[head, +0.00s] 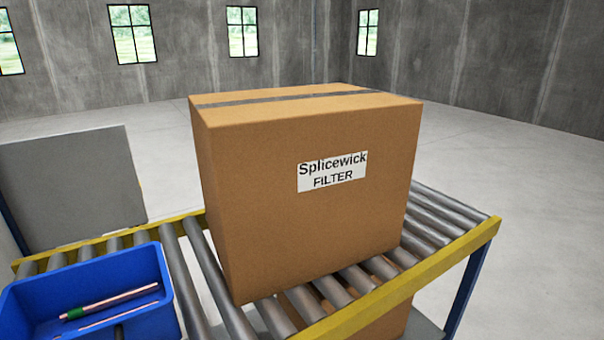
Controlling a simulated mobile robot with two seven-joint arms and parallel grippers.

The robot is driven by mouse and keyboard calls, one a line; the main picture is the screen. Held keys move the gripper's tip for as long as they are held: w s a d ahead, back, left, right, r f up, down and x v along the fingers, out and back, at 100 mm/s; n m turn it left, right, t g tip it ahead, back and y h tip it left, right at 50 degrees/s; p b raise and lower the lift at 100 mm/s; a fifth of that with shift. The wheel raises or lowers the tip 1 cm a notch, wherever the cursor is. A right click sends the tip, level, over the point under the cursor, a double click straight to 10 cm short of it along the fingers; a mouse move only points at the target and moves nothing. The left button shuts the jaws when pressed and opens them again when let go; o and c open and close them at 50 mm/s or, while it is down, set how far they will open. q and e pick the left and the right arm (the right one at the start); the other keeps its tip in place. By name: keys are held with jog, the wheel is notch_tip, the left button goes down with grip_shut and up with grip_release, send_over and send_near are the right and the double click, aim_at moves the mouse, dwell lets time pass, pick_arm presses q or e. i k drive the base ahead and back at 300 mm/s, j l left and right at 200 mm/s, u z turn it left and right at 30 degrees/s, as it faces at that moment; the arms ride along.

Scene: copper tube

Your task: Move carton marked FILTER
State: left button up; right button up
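A large brown cardboard carton (260,200) stands upright on a roller conveyor (190,270). Its front carries a white label (332,171) reading "Splicewick FILTER". A dark strip of tape runs across its closed top. The carton sits at an angle, with its near bottom corner close to the conveyor's front side. Neither of my grippers shows in the head view.
A blue bin (150,262) with thin copper-coloured rods (110,301) sits left of the carton. Yellow rails (430,272) edge the rollers. Another brown box (375,324) shows partly below. A grey panel (70,185) stands at left. Bare rollers show right of the carton.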

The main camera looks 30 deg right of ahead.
aim_at(301, 184)
jog(key=z, duration=0.7)
jog(key=l+u, duration=0.1)
jog(key=u, duration=0.35)
jog(key=l+u, duration=0.15)
jog(key=u, duration=0.3)
jog(key=l+u, duration=0.15)
jog(key=u, duration=0.3)
jog(key=l+u, duration=0.1)
jog(key=u, duration=0.4)
jog(key=i+l, duration=0.15)
jog(key=l, duration=0.15)
jog(key=i+l+u, duration=0.1)
jog(key=i+l, duration=0.05)
jog(key=l, duration=0.1)
